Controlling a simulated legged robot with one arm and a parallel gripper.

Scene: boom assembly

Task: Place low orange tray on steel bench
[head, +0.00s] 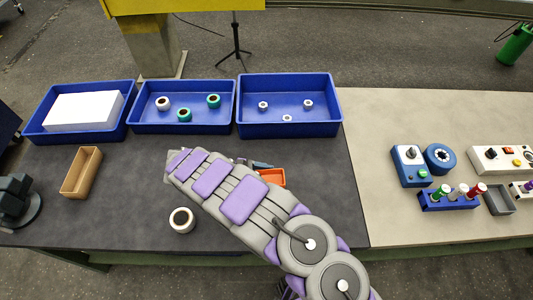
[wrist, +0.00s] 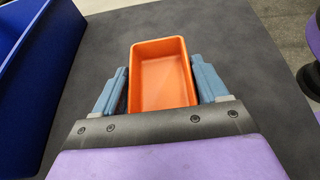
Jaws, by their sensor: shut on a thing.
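The low orange tray (wrist: 160,70) is an empty, open-topped rectangular box. It sits between the two blue-grey fingers of my gripper (wrist: 160,82), which is shut on its sides. In the head view the tray (head: 271,177) shows only in part beside my arm, which hides the rest of it and most of my gripper (head: 257,165). The tray is over the dark grey bench top (head: 325,205); I cannot tell whether it touches the surface. A pale bench top (head: 375,120) adjoins on the right; neither top is clearly steel.
Blue bins hold a white block (head: 84,111), several rings (head: 184,115) and small nuts (head: 286,118). A tan tray (head: 81,172) and a pale ring (head: 182,220) lie on the dark top. A blue-grey device (head: 410,165) and bottle rack (head: 449,200) stand at right.

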